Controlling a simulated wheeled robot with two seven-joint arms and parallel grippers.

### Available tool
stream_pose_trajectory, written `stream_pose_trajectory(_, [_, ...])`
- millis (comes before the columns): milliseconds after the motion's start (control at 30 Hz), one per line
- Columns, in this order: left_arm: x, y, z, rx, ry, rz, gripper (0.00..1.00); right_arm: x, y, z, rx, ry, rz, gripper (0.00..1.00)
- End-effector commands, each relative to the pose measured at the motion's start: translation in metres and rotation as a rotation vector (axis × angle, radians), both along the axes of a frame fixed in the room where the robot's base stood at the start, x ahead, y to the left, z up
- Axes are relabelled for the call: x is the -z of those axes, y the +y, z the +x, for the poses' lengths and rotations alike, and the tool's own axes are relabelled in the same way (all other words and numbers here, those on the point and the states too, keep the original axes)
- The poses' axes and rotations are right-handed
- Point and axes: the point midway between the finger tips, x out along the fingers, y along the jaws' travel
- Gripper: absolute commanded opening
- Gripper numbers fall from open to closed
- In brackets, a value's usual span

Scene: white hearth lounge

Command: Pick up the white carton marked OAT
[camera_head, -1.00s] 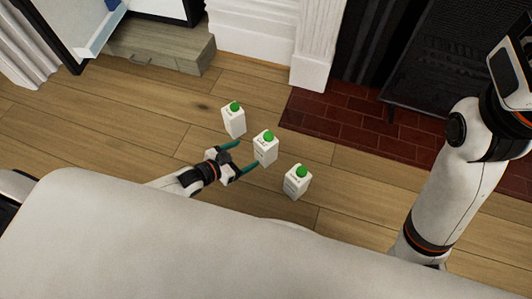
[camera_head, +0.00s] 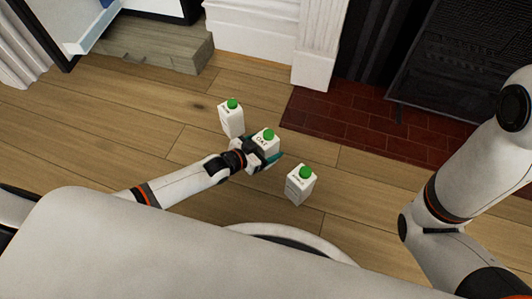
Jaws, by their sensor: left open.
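Three white cartons with green caps stand upright on the wood floor. The middle carton (camera_head: 267,141) has dark lettering on its upper face that looks like OAT. My left gripper (camera_head: 268,156) is open at the middle carton, with its teal fingers around the carton's lower part, which they partly hide. Whether the fingers touch it is not clear. Another carton (camera_head: 232,121) stands up and to the left of it, and a third carton (camera_head: 299,187) stands down and to the right; their lettering is too small to read. My right gripper is out of view; only that arm shows at the right.
A red brick hearth (camera_head: 370,133) and dark fireplace screen (camera_head: 440,75) lie up and to the right. A white fireplace pillar (camera_head: 318,45) stands at the top, and a grey wooden drawer box (camera_head: 160,45) at upper left. Floor left of the cartons is clear.

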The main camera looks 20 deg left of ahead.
Motion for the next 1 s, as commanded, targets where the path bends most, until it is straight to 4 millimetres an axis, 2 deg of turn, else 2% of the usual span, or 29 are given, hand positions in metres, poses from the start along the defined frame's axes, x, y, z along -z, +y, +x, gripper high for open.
stream_pose_trajectory(300, [0.0013, -0.0021, 0.0034, 0.000, 0.002, 0.001, 0.82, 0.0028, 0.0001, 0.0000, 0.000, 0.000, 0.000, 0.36])
stream_pose_trajectory(700, [0.0015, -0.0019, 0.0031, 0.000, 0.002, 0.001, 0.17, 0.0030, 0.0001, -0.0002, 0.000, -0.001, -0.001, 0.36])
stream_pose_trajectory(1000, [-0.0031, -0.0023, 0.0040, 0.000, -0.003, -0.002, 0.17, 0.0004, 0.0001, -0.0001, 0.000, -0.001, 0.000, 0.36])
